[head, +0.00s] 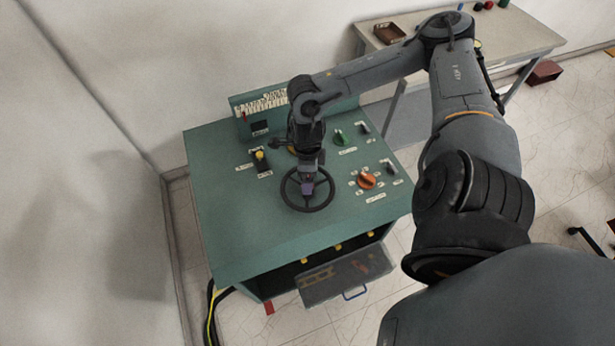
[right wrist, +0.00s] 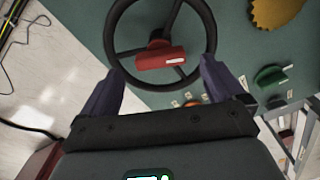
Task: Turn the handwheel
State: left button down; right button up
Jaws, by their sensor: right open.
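The dark round handwheel (head: 309,210) lies on the green top of the console, near its front edge. In the right wrist view the handwheel (right wrist: 113,50) shows spokes and a red block (right wrist: 160,58) with a small white label at its hub. My right gripper (head: 307,184) points down over the wheel's middle and hides part of the hub in the head view. In the right wrist view its two purple fingers (right wrist: 162,66) are wide apart, on either side of the red block. I cannot tell how far above the wheel they are. My left gripper is not in view.
On the console (head: 232,215) are a yellow-topped switch (head: 261,160), a green knob (head: 340,137), an orange knob (head: 367,180) and a raised back panel (head: 262,103). An open front panel (head: 345,278) hangs below. A table (head: 515,40) stands behind right.

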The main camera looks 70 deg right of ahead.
notch_tip(320, 180, up, 8)
jog(key=shift+f, duration=0.25)
dwell(0.4)
